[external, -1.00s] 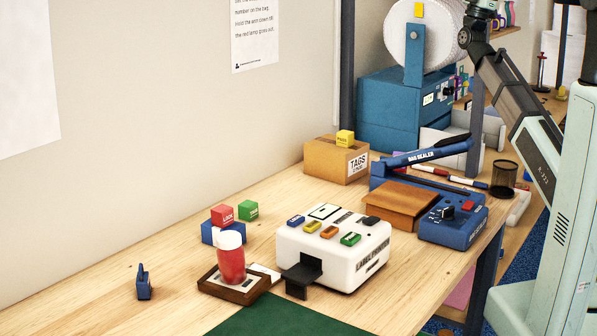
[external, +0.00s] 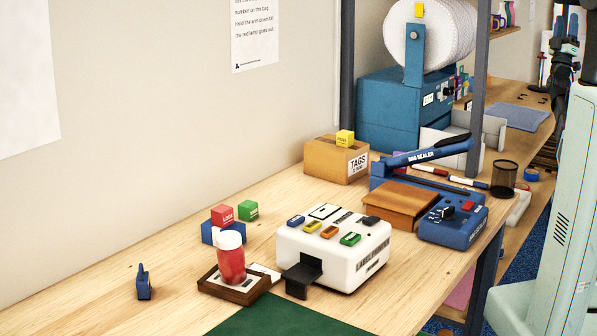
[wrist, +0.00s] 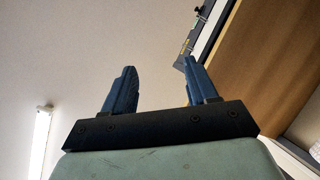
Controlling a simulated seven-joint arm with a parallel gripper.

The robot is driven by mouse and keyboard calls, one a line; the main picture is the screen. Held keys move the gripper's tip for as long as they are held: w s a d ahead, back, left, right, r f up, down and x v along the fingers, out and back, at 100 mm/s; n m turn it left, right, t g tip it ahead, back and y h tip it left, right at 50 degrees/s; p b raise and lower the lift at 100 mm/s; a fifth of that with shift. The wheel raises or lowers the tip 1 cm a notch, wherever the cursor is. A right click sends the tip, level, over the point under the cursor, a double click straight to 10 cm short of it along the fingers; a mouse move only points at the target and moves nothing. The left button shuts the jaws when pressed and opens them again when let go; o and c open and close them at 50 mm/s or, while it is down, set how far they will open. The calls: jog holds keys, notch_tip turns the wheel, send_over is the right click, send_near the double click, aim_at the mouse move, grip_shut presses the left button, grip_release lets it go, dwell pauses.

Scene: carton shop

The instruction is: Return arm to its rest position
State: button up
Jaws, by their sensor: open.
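My gripper (wrist: 157,70) is open and empty in the wrist view, its two blue fingers apart with nothing between them. The ceiling shows behind the fingers, so it points upward. In the external view my gripper (external: 567,20) shows small and dark at the top right edge, well clear of the bench. Part of my arm is hidden behind my pale green body at the right.
The wooden bench (external: 100,285) holds a white label machine (external: 330,262), a blue bag sealer (external: 452,228), a red-filled jar (external: 231,262) on a wooden stand, and a tags box (external: 328,161). A wooden panel (wrist: 265,55) shows in the wrist view.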

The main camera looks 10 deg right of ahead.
jog(key=w+d+f+g+y, duration=0.2)
jog(key=w+f+y, duration=0.2)
jog(key=f, duration=0.8)
jog(key=w+d+f+n+g+y, duration=0.1)
jog(key=w+d+f+y, duration=0.25)
jog(key=f, duration=0.95)
jog(key=w+d+f+g+y, duration=0.2)
jog(key=w+f+y, duration=0.25)
jog(key=f, duration=0.75)
jog(key=s+a+f+m+g+y, duration=0.1)
jog(key=s+f+g, duration=0.15)
jog(key=f, duration=0.85)
jog(key=s+a+f+m+g+y, duration=0.1)
jog(key=s+f+g+y, duration=0.15)
jog(key=f, duration=0.95)
jog(key=s+f+m+g, duration=0.1)
jog(key=s+f+g, duration=0.15)
jog(key=f, duration=0.85)
jog(key=s+a+f+m+g+y, duration=0.25)
jog(key=s+a+f+g, duration=0.3)
jog(key=s+f, duration=0.7)
jog(key=s+a+f+m+g+y, duration=0.3)
jog(key=s+a+f, duration=0.4)
jog(key=s+f, duration=0.55)
jog(key=s+a+f+n+g, duration=0.1)
jog(key=s+a+n+g, duration=0.6)
jog(key=s+a, duration=1.2)
jog(key=shift+s+f+g, duration=0.2)
jog(key=shift+g, duration=0.9)
